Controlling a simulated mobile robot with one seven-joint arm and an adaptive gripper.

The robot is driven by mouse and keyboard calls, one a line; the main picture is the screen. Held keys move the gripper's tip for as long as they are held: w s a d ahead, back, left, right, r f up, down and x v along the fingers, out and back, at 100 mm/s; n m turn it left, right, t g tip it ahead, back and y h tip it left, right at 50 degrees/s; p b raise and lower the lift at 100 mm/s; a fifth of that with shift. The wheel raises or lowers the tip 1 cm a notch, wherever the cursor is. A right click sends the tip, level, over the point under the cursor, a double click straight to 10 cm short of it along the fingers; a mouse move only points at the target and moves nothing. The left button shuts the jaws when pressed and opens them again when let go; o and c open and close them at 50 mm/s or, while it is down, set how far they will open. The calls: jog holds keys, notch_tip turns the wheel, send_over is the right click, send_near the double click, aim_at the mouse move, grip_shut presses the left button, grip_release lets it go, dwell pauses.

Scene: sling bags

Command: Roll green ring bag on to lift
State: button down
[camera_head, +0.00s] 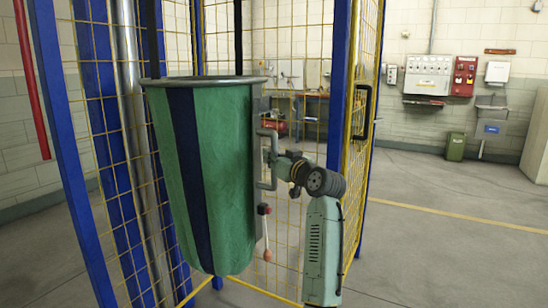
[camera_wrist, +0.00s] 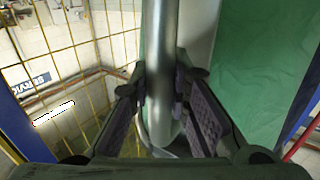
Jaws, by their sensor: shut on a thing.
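The green ring bag (camera_head: 222,170) hangs upright from a grey ring at its top, with a dark blue stripe down its side. It stands in front of yellow mesh panels (camera_head: 290,110) with blue posts, which look like the lift's cage. My gripper (camera_head: 272,159) is at the bag's right side, at a grey bar handle (camera_head: 262,133). In the wrist view my gripper (camera_wrist: 162,95) has its two fingers closed around a vertical metal bar (camera_wrist: 161,40). Green cloth (camera_wrist: 258,70) shows to the right of it.
A blue post (camera_head: 62,140) stands close on the left. A blue post and mesh panel with a black handle (camera_head: 363,110) stand just right of my arm. Open floor lies to the right.

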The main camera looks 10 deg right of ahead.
jog(key=shift+d+r+h, duration=0.1)
jog(key=shift+d+h, duration=0.2)
jog(key=shift+d, duration=0.5)
jog(key=c, duration=1.9)
grip_release()
jog(key=shift+c, duration=0.2)
jog(key=shift+o, duration=1.2)
jog(key=shift+w+d, duration=0.15)
jog(key=shift+d, duration=0.05)
jog(key=shift+o, duration=1.1)
jog(key=shift+f, duration=0.2)
jog(key=shift+a, duration=0.35)
jog(key=v, duration=1.2)
jog(key=shift+f, duration=0.15)
jog(key=shift+d, duration=0.15)
